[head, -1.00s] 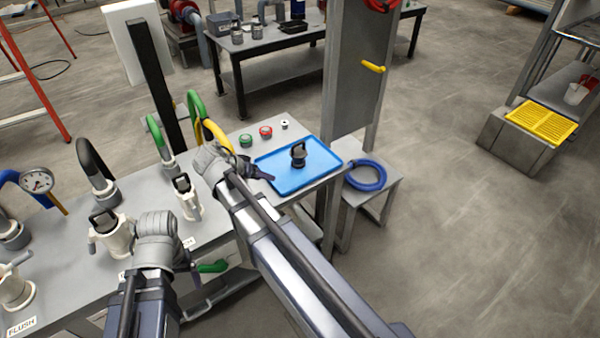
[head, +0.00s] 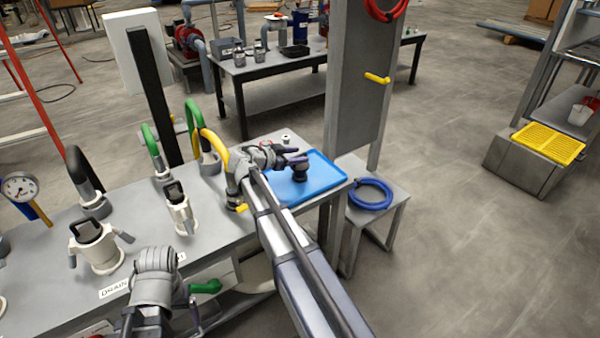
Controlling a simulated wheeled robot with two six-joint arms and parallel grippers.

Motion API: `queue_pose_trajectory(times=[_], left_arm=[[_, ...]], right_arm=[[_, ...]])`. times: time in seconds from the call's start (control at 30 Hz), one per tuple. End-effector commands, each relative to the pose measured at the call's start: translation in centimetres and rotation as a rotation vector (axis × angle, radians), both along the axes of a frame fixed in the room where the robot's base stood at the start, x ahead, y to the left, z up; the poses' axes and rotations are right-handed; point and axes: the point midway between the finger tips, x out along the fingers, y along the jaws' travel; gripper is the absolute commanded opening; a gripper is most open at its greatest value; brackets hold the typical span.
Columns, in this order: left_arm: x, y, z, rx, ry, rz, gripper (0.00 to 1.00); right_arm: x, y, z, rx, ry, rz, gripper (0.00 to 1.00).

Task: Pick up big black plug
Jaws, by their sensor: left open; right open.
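A black plug (head: 300,174) stands on the blue tray (head: 325,180) at the right end of the grey bench. My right gripper (head: 292,158) is open, and its fingers are at the plug's upper part, hiding its handle. I cannot tell whether they touch it. My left gripper (head: 194,312) is low at the front edge of the bench, far from the plug; it is open, and its fingers are small and partly hidden.
White fittings with black tops (head: 98,248) (head: 180,210) stand on the bench left of my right arm. Green and yellow hoses (head: 207,135) rise behind. A grey post (head: 358,90) stands behind the tray. A blue hose coil (head: 370,195) lies on a side stand.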

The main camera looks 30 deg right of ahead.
Motion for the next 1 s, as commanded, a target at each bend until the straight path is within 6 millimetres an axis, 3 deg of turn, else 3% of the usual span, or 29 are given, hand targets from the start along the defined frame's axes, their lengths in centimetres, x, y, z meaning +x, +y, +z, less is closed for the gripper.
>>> queue_pose_trajectory(times=[0.17,0.5,0.73,1.0], left_arm=[[0.0,0.0,-0.3,0.0,0.0,0.0,0.86],[0.0,0.0,-2.1,0.0,0.0,0.0,0.86],[0.0,0.0,-2.0,0.0,0.0,0.0,0.86],[0.0,0.0,-2.0,0.0,0.0,0.0,0.86]], right_arm=[[0.1,-0.5,-0.3,0.0,0.0,-0.001,0.5],[1.0,-4.4,-2.2,0.001,0.001,-0.001,0.5],[1.0,-4.6,-2.1,0.001,0.001,0.001,0.5],[1.0,-4.6,-2.0,0.001,0.001,0.001,0.2]])
